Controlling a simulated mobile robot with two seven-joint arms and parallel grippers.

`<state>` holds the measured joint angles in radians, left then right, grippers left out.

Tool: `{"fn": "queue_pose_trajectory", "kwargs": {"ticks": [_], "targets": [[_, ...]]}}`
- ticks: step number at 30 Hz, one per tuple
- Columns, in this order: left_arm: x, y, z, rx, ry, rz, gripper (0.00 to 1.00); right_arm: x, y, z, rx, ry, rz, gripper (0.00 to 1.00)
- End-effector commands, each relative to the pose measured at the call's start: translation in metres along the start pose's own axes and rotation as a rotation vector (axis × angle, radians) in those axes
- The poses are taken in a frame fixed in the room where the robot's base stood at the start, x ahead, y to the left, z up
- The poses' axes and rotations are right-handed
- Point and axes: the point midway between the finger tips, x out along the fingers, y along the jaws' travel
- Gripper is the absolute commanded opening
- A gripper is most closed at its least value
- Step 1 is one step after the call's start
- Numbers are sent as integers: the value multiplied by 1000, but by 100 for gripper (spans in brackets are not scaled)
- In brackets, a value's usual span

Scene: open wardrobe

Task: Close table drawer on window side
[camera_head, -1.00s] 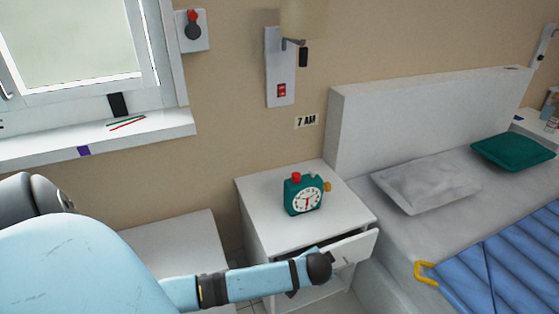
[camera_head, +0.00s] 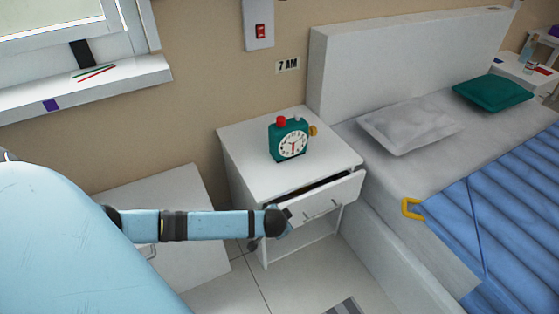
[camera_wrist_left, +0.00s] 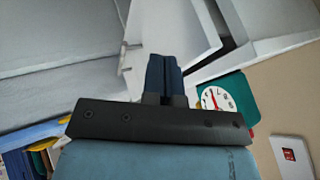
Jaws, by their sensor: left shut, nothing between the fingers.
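The white bedside table (camera_head: 255,160) stands between the window and the bed. Its top drawer (camera_head: 330,200) is partly open, with a dark gap showing behind its front panel and a thin handle on the front. My left gripper (camera_head: 289,215) is at the left part of the drawer front, mostly hidden behind my wrist. In the left wrist view, my gripper's dark fingers (camera_wrist_left: 162,72) are shut and empty, in front of a white panel (camera_wrist_left: 180,35) that looks like the drawer front. I cannot tell whether they touch it. My right gripper is not in view.
A green alarm clock (camera_head: 289,140) stands on the table top. The bed with a blue cover (camera_head: 490,215) is close on the right. A low white cabinet (camera_head: 165,205) is on the left, below the windowsill (camera_head: 120,80). Bare floor tiles (camera_head: 290,285) show in front.

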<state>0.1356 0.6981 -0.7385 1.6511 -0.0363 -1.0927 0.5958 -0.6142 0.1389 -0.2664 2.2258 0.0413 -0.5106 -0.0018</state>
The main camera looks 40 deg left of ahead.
Motion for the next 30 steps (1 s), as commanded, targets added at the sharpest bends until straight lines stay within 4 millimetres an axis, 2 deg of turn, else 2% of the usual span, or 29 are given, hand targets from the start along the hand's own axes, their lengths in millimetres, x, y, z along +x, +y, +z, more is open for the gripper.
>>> {"fn": "queue_pose_trajectory", "kwargs": {"ticks": [1,6,19,25,30], "targets": [[4,-8,0,1,1,-4,0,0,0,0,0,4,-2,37],[10,-21,0,1,0,-2,0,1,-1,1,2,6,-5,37],[11,-25,-1,0,0,-1,0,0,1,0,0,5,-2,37],[18,-45,-1,-2,-4,-3,0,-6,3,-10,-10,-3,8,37],[23,-47,0,0,0,-1,0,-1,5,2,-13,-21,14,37]]}}
